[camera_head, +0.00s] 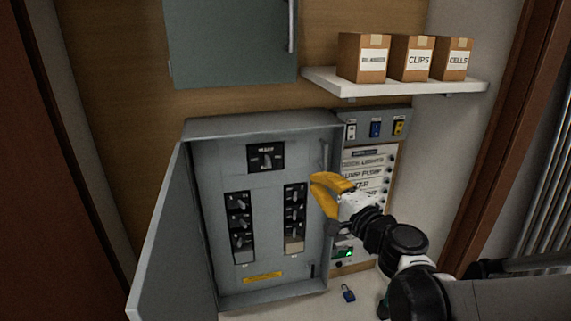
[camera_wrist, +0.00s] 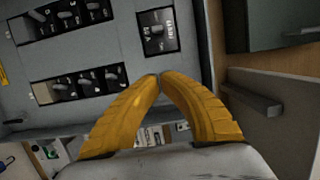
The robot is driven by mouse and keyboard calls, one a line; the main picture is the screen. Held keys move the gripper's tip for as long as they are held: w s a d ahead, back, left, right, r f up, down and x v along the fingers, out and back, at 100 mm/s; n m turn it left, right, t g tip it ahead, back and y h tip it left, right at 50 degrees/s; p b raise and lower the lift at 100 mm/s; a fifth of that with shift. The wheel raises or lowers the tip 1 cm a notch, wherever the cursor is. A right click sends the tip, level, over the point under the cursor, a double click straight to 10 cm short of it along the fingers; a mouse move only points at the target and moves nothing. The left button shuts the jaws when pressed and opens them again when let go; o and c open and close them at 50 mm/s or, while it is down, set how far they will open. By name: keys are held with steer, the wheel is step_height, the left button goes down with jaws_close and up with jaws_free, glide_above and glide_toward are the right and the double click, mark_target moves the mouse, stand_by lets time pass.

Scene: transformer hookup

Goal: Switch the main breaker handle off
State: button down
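The main breaker (camera_head: 266,157) is a black plate with a small grey handle, at the top middle of the open grey panel box (camera_head: 262,125). In the wrist view the main breaker (camera_wrist: 157,31) is at the top middle, beyond my fingertips, with its handle in sight. My gripper (camera_head: 318,180) has yellow fingers and is in front of the box's right edge, right of and lower than the main breaker. In the wrist view the fingertips of my gripper (camera_wrist: 161,76) meet with nothing between them. The gripper is apart from the breaker.
Two columns of smaller breakers, left (camera_head: 240,227) and right (camera_head: 295,218), sit below. The box's door (camera_head: 168,240) hangs open at left. A side board (camera_head: 368,170) with labels and switches stands at right. A shelf (camera_head: 400,85) carries three cartons.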

mark_target(274, 160)
steer(key=p+x, duration=0.1)
steer(key=x, duration=0.9)
steer(key=a, duration=0.1)
steer(key=s+a, duration=0.1)
steer(key=a, duration=0.1)
steer(key=shift+a, duration=0.1)
steer(key=shift+s+a, duration=0.1)
steer(key=shift+a, duration=0.15)
steer(key=shift+a, duration=0.1)
